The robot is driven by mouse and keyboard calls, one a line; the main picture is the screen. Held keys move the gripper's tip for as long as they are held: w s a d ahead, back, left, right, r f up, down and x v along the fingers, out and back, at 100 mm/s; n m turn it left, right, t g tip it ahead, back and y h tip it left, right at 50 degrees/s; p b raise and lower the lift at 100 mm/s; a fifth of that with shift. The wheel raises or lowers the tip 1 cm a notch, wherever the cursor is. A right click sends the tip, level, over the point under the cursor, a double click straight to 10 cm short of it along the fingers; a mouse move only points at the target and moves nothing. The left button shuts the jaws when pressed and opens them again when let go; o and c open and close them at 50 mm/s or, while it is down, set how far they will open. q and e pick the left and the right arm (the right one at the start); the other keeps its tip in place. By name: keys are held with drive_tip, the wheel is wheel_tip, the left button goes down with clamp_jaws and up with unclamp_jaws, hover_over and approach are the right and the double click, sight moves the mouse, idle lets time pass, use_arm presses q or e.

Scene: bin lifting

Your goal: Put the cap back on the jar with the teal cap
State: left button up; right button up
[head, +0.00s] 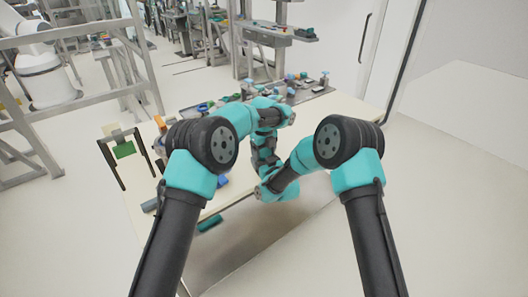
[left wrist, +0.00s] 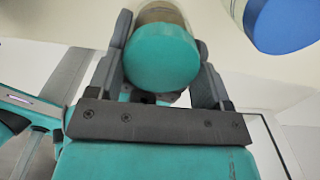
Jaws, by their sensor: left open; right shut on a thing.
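A round teal cap (left wrist: 160,56) shows at the top middle of the left wrist view, with a brownish jar body (left wrist: 161,14) just beyond it. How the cap sits on the jar cannot be told from this angle. My left gripper (left wrist: 160,66) is open, with one dark finger on each side of the cap. Whether the fingers touch it is unclear. In the head view my two arms cross in front of the table's middle. They hide both sets of fingers, the jar and the cap. What my right gripper holds cannot be seen.
A blue round object (left wrist: 284,22) lies at the upper right of the left wrist view. The light table (head: 140,188) carries small parts and tools along its back. A black frame with a green piece (head: 123,149) stands at its left. Open floor lies to the right.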

use_arm(q)
wheel_tip(320, 180, up, 2)
use_arm(e)
drive_tip(key=shift+w+r, duration=0.1)
drive_tip(key=shift+r, duration=0.45)
use_arm(q)
drive_tip(key=shift+r, duration=0.45)
use_arm(e)
drive_tip(key=shift+f, duration=0.15)
use_arm(q)
drive_tip(key=shift+r, duration=0.1)
drive_tip(key=c, duration=1.2)
use_arm(e)
drive_tip(key=shift+f, duration=0.1)
use_arm(q)
drive_tip(key=shift+f, duration=0.7)
drive_tip(key=shift+r, duration=2)
drive_tip(key=shift+o, duration=0.3)
